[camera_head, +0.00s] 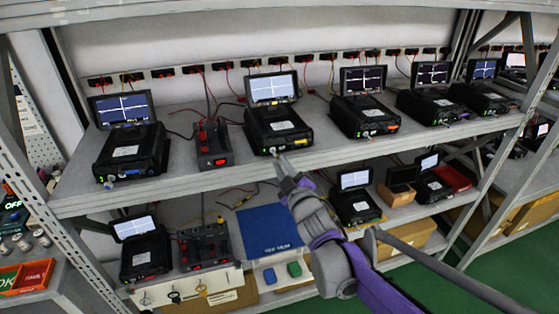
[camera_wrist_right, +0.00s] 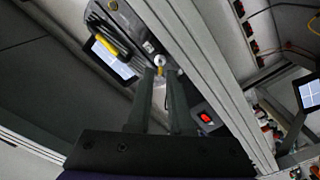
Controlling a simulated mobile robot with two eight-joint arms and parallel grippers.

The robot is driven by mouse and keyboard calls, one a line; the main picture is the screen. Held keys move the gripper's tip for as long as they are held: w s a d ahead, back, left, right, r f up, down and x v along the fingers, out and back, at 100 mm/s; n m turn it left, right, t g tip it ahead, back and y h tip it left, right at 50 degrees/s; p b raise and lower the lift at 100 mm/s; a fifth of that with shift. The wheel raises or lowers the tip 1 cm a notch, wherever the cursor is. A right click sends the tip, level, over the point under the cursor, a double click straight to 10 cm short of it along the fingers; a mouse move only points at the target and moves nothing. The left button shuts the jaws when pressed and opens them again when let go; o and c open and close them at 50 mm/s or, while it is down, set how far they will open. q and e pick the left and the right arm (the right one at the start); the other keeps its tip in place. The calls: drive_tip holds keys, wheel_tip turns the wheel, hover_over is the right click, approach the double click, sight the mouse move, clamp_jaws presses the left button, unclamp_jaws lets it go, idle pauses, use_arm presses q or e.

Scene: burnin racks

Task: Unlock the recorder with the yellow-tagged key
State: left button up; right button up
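The recorder (camera_head: 279,127) is a black box with a lit screen, a white label and a yellow sticker, on the upper shelf. My right gripper (camera_head: 283,160) is at its lower front edge, by the small round fitting on its front. In the right wrist view, the two fingers (camera_wrist_right: 163,73) are close together with a small yellow piece (camera_wrist_right: 160,71) between their tips, which looks like the yellow-tagged key. A round silver fitting (camera_wrist_right: 148,46) lies just beyond the tips. Whether the key is inside the lock cannot be told. My left gripper is not in view.
More recorders stand on the same shelf, one (camera_head: 130,149) at left and one (camera_head: 364,116) at right. A box with a red switch (camera_head: 213,160) is left of the recorder. Below are a blue mat (camera_head: 268,230) and a panel with hanging keys (camera_head: 190,292).

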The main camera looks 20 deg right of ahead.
sight(274, 150)
drive_tip(key=shift+w+a, duration=0.1)
drive_tip(key=shift+w, duration=1.05)
clamp_jaws()
